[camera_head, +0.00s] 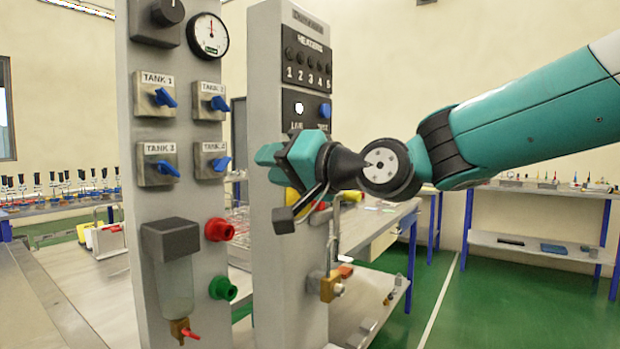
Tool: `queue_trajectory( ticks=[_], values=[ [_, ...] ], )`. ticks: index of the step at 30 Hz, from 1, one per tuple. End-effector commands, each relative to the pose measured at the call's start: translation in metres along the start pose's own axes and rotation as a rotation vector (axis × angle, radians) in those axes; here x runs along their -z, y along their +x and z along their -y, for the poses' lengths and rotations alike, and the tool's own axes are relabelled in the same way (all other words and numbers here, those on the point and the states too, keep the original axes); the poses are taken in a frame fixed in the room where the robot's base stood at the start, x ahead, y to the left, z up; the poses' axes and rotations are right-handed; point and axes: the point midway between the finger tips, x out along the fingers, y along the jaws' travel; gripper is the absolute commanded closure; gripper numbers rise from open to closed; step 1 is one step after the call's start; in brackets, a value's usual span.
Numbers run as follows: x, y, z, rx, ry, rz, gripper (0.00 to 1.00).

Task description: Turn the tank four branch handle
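The tank four branch handle (221,164) is a blue lever on a square metal plate (205,168) at the lower right of the four-valve group on the grey panel. It points sideways and slightly up. The label above it is partly legible. My teal gripper (266,165) is to the right of the handle, in front of the second grey panel, with its fingers toward the left. A gap in the picture separates it from the handle. Whether its fingers are apart is unclear from this angle, and nothing is visibly held.
Tank one (165,97), tank two (219,103) and tank three (168,168) handles are close by. A gauge (209,35) is above; red (219,230) and green (223,288) fittings project below. The heater panel (306,62) stands behind my gripper.

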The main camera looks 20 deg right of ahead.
Motion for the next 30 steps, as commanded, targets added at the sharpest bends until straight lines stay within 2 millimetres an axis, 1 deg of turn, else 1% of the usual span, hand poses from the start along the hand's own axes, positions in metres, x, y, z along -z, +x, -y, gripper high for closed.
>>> queue_trajectory(
  ticks=[1,3,6,10,15,28,30],
  values=[
    [-0.001,-0.014,-0.003,-0.002,-0.003,-0.007,0.68],
    [0.0,-0.03,-0.003,-0.004,-0.002,-0.007,0.68],
    [0.0,-0.048,-0.003,-0.004,-0.001,-0.006,0.68],
    [0.0,-0.062,-0.002,-0.003,0.0,-0.003,0.68],
    [0.0,-0.069,-0.001,-0.001,-0.001,-0.001,0.68],
    [0.0,-0.069,0.0,-0.001,-0.001,0.002,0.68],
    [-0.006,-0.068,0.0,-0.014,-0.009,0.031,0.68]
  ],
)
